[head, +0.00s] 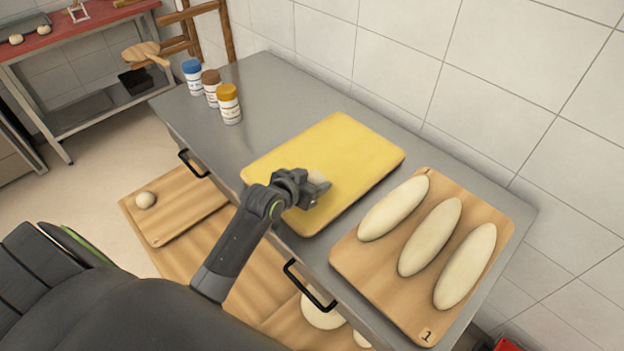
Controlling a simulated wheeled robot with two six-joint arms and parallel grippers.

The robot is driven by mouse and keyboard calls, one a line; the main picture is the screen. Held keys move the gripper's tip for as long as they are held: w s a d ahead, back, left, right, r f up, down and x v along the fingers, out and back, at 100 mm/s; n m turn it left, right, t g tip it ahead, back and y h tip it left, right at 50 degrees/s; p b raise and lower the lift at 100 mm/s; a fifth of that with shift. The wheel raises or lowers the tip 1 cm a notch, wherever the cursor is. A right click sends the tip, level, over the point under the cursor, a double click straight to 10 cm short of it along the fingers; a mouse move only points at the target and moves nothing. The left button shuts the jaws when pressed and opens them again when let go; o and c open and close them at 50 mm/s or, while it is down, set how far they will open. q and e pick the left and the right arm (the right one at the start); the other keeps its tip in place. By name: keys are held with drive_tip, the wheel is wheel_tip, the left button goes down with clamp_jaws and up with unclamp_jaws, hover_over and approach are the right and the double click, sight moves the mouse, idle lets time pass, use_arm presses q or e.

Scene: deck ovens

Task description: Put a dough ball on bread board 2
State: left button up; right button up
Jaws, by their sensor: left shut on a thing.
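My left gripper (318,187) is over the yellow board (352,150) on the grey counter. It is shut on a pale thing, seemingly a dough ball (317,177), mostly hidden by the jaws. I cannot tell whether it touches the board. A wooden board (185,222) lies lower down at the left, with one dough ball (145,200) on it; its small mark is too small to read. A wooden board marked 1 (375,285) lies at the right of the counter with three long loaves (430,237). My right gripper is not in view.
Three jars with blue, brown and yellow lids (229,104) stand at the counter's back left. The grey counter (270,85) is clear behind the yellow board. Pale dough pieces (322,312) show below the front edge. A red-topped table (75,35) stands far left.

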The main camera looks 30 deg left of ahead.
use_arm(q)
drive_tip(key=shift+f, duration=0.2)
drive_tip(key=o, duration=0.9)
drive_tip(key=shift+o, duration=0.2)
drive_tip(key=shift+s+r, duration=0.1)
drive_tip(key=shift+r, duration=0.1)
drive_tip(key=v, duration=1.1)
drive_tip(key=shift+s+r, duration=0.1)
drive_tip(key=shift+s, duration=0.3)
